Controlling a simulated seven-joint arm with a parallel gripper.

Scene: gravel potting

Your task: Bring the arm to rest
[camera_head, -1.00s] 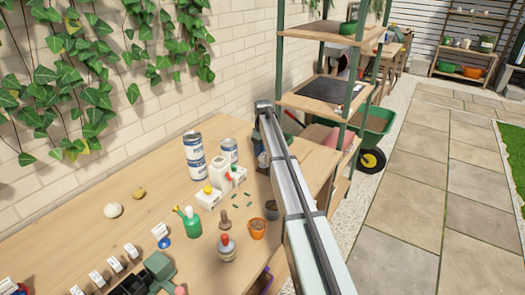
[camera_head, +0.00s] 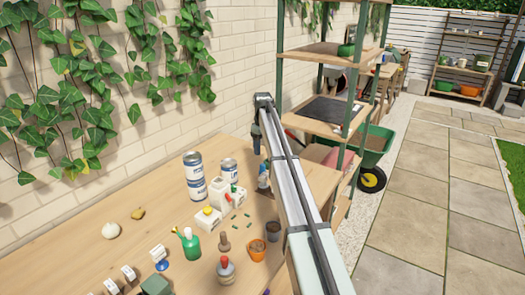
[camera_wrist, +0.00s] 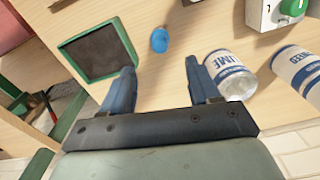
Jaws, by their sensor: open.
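My arm (camera_head: 290,190) reaches from the lower right over the bench, its far end bent downward. My gripper (camera_wrist: 160,88) is open in the wrist view, with nothing between its two blue fingers. It hangs above the wooden bench. Beyond the fingers in the wrist view are a square green container of dark soil (camera_wrist: 97,52) and a small blue round thing (camera_wrist: 160,40). They are apart from the fingers.
A green bottle (camera_head: 190,243), terracotta pot (camera_head: 257,249) and dark pot (camera_head: 272,231) stand nearer. A shelf unit (camera_head: 325,52) and wheelbarrow (camera_head: 377,138) are beyond.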

